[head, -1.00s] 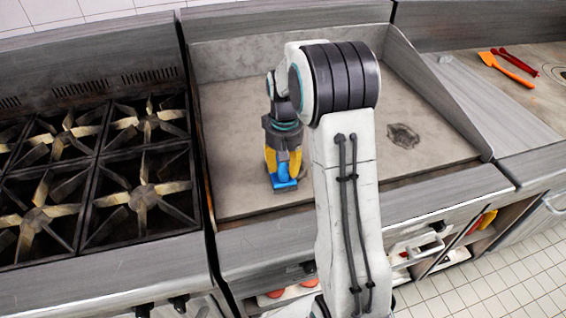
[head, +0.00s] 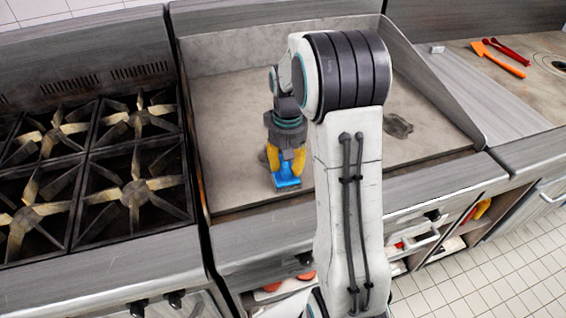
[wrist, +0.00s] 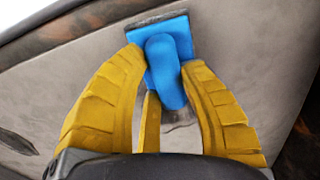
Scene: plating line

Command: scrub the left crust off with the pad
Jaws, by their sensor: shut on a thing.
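My gripper (head: 286,162) has yellow fingers and is shut on the blue handle of the scrubbing pad (head: 287,180). The gripper points down over the left part of the grey griddle (head: 235,185), with the pad at or just above its surface; I cannot tell contact for sure. In the wrist view the blue handle (wrist: 168,75) is between the fingers, with a dark grey pad edge beyond it. The right crust (head: 398,126) is a dark patch right of my arm.
A burner stove (head: 85,180) adjoins the griddle on the left. Raised metal walls bound the griddle at the back and right. An orange utensil (head: 498,58) and a red one (head: 512,50) lie on the right counter. Shelves with items are below.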

